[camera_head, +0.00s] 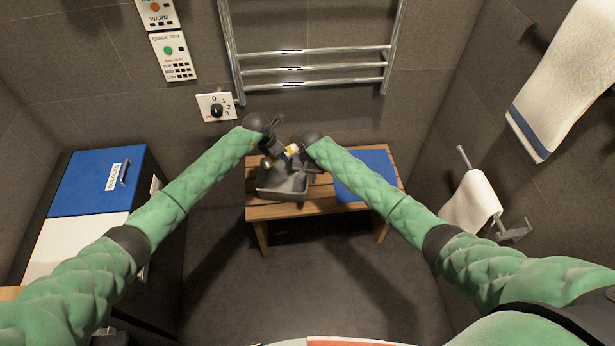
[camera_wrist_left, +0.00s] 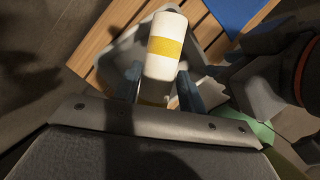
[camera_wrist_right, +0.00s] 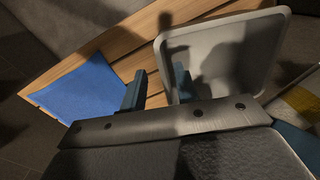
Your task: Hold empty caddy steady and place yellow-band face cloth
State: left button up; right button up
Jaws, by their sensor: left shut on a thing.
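The face cloth is a white roll with a yellow band (camera_wrist_left: 160,66). My left gripper (camera_wrist_left: 159,84) is shut on it, with a finger on each side. In the head view the cloth (camera_head: 292,150) is above the grey caddy (camera_head: 283,188), which sits on the wooden bench. The caddy looks like an open, empty tray, partly in shadow; it also shows in the right wrist view (camera_wrist_right: 222,28). My right gripper (camera_wrist_right: 157,86) is open, its two fingers apart on either side of the caddy's near wall. I cannot tell whether they touch it.
A blue mat (camera_head: 366,172) lies on the right half of the slatted bench (camera_head: 318,205). A towel rail (camera_head: 315,68) is on the wall behind. A white towel (camera_head: 471,203) hangs at right. A blue-lidded box (camera_head: 88,185) stands at left. The floor before the bench is clear.

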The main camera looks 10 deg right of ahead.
aim_at(305, 194)
jog(key=f, duration=1.2)
jog(key=shift+w+a, duration=0.15)
jog(key=shift+a, duration=0.25)
